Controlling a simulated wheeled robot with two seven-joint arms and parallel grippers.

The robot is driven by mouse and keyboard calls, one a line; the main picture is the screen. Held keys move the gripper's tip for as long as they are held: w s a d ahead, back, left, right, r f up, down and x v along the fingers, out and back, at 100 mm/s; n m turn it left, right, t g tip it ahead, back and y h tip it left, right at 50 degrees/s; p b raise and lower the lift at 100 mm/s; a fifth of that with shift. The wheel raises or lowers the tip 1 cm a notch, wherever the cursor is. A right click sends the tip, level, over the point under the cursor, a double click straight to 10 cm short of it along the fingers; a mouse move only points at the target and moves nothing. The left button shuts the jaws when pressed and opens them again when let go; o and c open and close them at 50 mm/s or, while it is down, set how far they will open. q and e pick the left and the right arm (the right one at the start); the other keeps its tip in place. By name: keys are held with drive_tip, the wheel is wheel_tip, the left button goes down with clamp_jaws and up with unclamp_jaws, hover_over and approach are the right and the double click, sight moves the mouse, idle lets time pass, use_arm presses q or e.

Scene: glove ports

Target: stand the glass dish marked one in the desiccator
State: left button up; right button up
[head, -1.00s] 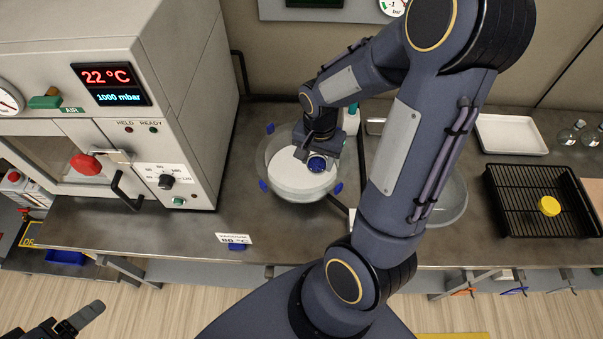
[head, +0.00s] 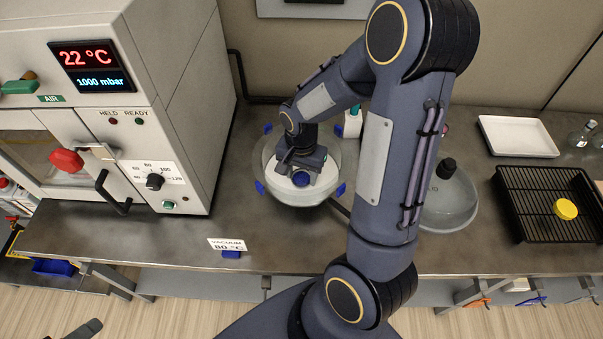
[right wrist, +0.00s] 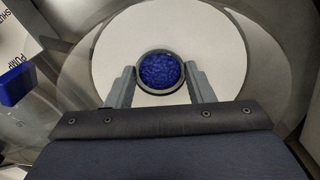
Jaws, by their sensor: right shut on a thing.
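The desiccator is a round clear bowl with blue tabs on its rim (head: 262,188) and a white plate (head: 290,192) inside. It stands on the bench right of the oven. My right gripper (head: 302,175) is over the plate, shut on a small round dish (head: 301,179) filled with blue granules. In the right wrist view the dish (right wrist: 161,73) sits between the two fingers, above the white plate (right wrist: 215,45). I cannot tell whether it touches the plate, and no mark on it is readable. Only a tip of my left gripper (head: 84,330) shows at the bottom left.
A glass dome lid with a black knob (head: 450,205) lies on the bench right of my right arm. A black rack (head: 530,190) with a yellow cap (head: 566,209), a white tray (head: 518,136) and small flasks stand farther right. The oven (head: 150,120) bounds the left side.

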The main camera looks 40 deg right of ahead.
sight(302, 181)
drive_tip(key=shift+f, duration=0.25)
drive_tip(key=o, duration=1)
drive_tip(key=shift+r, duration=0.1)
drive_tip(key=shift+c, duration=0.2)
wheel_tip(302, 181, up, 12)
drive_tip(key=s+a+r+n+t+y, duration=0.2)
drive_tip(key=s+a+n, duration=0.3)
drive_tip(key=s, duration=0.1)
drive_tip(key=s+a+r+n+t+y, duration=0.1)
drive_tip(key=s+a+r+n+t, duration=0.2)
drive_tip(key=s+a+n, duration=0.2)
drive_tip(key=shift+s+a+t+y, duration=0.2)
drive_tip(key=shift+s+t+y, duration=0.15)
drive_tip(key=shift+s, duration=0.85)
drive_tip(key=shift+r, duration=0.15)
